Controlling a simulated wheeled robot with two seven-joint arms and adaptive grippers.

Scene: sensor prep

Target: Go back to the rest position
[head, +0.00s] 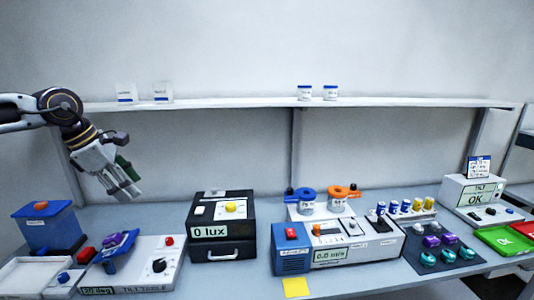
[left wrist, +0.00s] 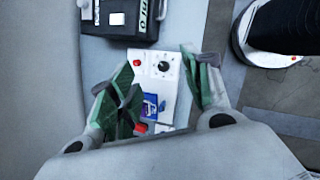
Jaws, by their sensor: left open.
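My left gripper (head: 124,186) is raised above the left part of the bench in the head view, pointing down and to the right. It is open and empty. In the left wrist view its two green-padded fingers (left wrist: 160,75) stand apart, with the tilt table (left wrist: 163,70) seen below between them. The white tilt table (head: 150,265) carries a tilted blue plate with a purple piece (head: 120,246) on it, a red button and a black knob. My right gripper is in neither view.
A black box reading 0 lux (head: 223,226) stands right of the tilt table. A blue-topped bin (head: 48,227) and white tray (head: 28,275) are at the far left. A shelf (head: 230,104) with small containers runs behind. Instruments and a dark sensor mat (head: 418,250) fill the right side.

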